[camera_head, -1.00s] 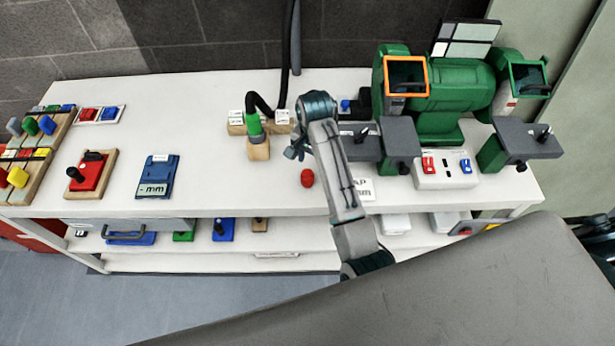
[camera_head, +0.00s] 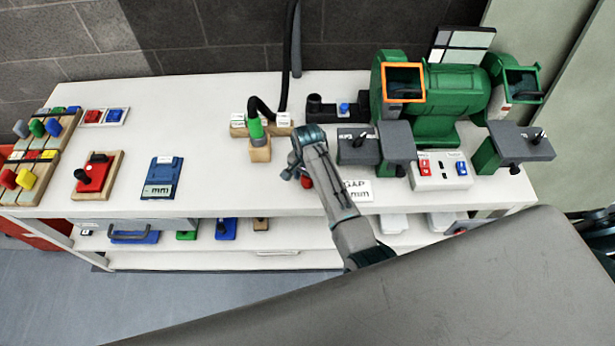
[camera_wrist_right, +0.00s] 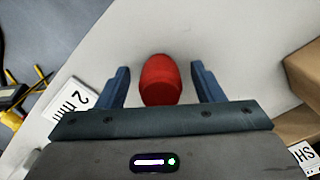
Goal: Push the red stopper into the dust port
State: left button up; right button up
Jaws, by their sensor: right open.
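The red stopper (camera_head: 306,182) stands on the white bench top near its front edge, partly covered by my right gripper in the head view. In the right wrist view the stopper (camera_wrist_right: 160,82) lies between the two blue fingers of my right gripper (camera_wrist_right: 160,70). The fingers are open, with a gap on each side of it. In the head view my right gripper (camera_head: 294,171) is just above and beside the stopper. I cannot tell for certain which opening is the dust port. A black housing (camera_head: 322,108) sits behind, left of the green grinder (camera_head: 438,100). My left gripper is not in view.
A white gap card (camera_head: 357,190) lies right of the stopper. A blue gauge (camera_head: 161,178) lies to the left, with clear bench between.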

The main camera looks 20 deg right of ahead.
jog(key=shift+f, duration=0.2)
jog(key=c, duration=1.1)
jog(key=shift+o, duration=0.2)
jog(key=shift+r, duration=0.1)
